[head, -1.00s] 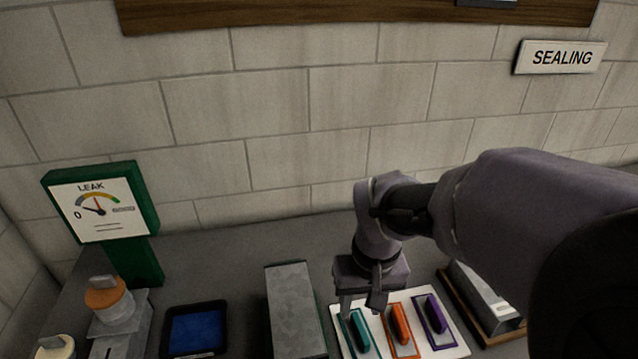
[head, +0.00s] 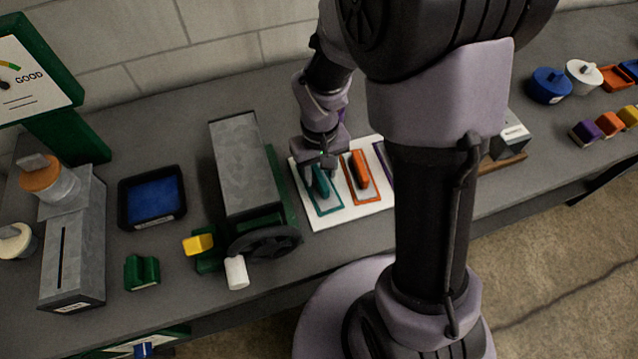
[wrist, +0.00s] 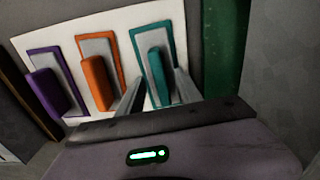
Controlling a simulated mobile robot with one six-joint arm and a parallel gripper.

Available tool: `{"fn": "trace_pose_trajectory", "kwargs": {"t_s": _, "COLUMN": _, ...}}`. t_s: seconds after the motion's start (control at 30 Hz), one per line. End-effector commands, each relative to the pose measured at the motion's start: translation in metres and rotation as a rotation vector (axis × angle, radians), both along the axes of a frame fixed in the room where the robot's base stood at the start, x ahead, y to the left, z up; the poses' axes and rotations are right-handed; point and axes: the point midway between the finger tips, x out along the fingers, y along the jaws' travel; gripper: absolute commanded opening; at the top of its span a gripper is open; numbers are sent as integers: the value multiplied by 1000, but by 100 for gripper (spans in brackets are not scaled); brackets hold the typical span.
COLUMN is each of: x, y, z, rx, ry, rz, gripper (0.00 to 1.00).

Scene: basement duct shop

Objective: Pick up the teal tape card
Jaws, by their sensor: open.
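The teal tape card (head: 321,184) is an upright teal piece inside a teal outline on a white board (head: 350,211). In the wrist view the teal tape card (wrist: 157,77) stands between the two fingers of my gripper (wrist: 158,92), one finger on each side. The fingers are apart, and I see no clear contact. In the head view my gripper (head: 319,168) is low over the far end of the card and hides part of it.
An orange card (head: 360,169) stands close beside the teal one, with a purple card (wrist: 47,92) beyond it. A grey metal box with a crank wheel (head: 240,165) stands just left of the board. A black tray with a blue inside (head: 152,222) is further left.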

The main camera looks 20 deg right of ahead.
Motion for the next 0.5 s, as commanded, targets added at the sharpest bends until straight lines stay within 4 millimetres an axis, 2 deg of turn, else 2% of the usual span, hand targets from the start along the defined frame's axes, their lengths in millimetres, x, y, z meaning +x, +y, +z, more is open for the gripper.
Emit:
{"fn": "trace_pose_trajectory", "kwargs": {"t_s": 0.03, "x": -1, "y": 0, "z": -14, "rx": 0, "ry": 2, "rz": 1, "gripper": 42}}
{"fn": "trace_pose_trajectory", "kwargs": {"t_s": 0.07, "x": -1, "y": 0, "z": -17, "rx": 0, "ry": 2, "rz": 1, "gripper": 42}}
{"fn": "trace_pose_trajectory", "kwargs": {"t_s": 0.27, "x": 0, "y": 1, "z": -14, "rx": 0, "ry": 0, "rz": 0, "gripper": 40}}
{"fn": "trace_pose_trajectory", "kwargs": {"t_s": 0.47, "x": 0, "y": 1, "z": -14, "rx": 0, "ry": 0, "rz": 1, "gripper": 1}}
{"fn": "trace_pose_trajectory", "kwargs": {"t_s": 0.5, "x": 0, "y": 1, "z": -14, "rx": 0, "ry": 0, "rz": 1, "gripper": 0}}
